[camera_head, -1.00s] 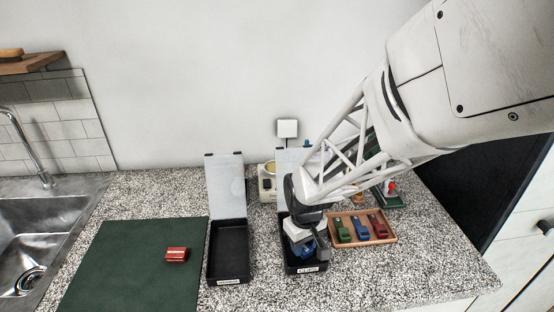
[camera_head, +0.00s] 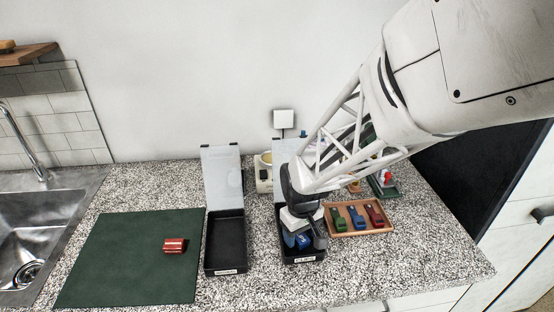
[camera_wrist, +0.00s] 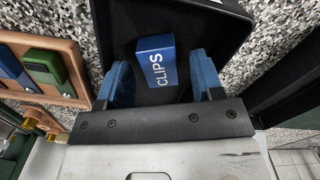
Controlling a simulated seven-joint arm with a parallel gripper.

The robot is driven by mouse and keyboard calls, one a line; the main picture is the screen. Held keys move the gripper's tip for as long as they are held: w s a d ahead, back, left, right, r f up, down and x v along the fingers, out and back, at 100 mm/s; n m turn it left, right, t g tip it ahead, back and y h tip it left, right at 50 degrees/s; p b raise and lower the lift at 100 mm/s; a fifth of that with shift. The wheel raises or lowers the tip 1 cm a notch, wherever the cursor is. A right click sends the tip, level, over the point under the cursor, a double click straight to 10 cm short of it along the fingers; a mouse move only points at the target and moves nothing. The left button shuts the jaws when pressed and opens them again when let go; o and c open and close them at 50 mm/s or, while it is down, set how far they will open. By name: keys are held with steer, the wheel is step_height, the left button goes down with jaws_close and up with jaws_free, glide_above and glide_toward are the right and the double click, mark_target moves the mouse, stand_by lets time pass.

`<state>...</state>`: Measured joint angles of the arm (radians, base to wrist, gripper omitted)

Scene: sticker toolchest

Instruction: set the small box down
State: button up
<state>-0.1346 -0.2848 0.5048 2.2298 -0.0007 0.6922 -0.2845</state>
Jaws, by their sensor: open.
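The small box (camera_wrist: 156,62) is blue with the word CLIPS in white. It lies on the floor of the black bin (camera_wrist: 223,17), and part of it shows in the head view (camera_head: 304,242). The bin carries a white label at its front (camera_head: 303,260). My gripper (camera_wrist: 163,80) is open and low in the bin, with one blue finger on each side of the box. A gap shows between the box and each finger. In the head view my gripper (camera_head: 304,238) hides much of the bin's inside.
A second black bin (camera_head: 224,268) with a raised lid stands to the left, empty. A red block (camera_head: 175,246) lies on a green mat (camera_head: 125,270). A wooden tray (camera_head: 340,234) with green, blue and red items sits close to the right. A sink (camera_head: 30,235) is at far left.

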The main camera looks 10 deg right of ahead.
mark_target(300, 236)
step_height(300, 236, up, 12)
stand_by(0.6)
stand_by(0.5)
steer(key=s+d+r+m+t, duration=0.1)
steer(key=s+d+r+m, duration=0.1)
steer(key=s, duration=0.6)
steer(key=s+d+r+m+t, duration=0.1)
steer(key=s+d+r+m, duration=0.2)
steer(key=s, duration=0.5)
step_height(300, 236, up, 3)
steer(key=shift+s+d+f+t, duration=0.15)
steer(key=shift+d+t, duration=0.15)
steer(key=shift+d, duration=0.5)
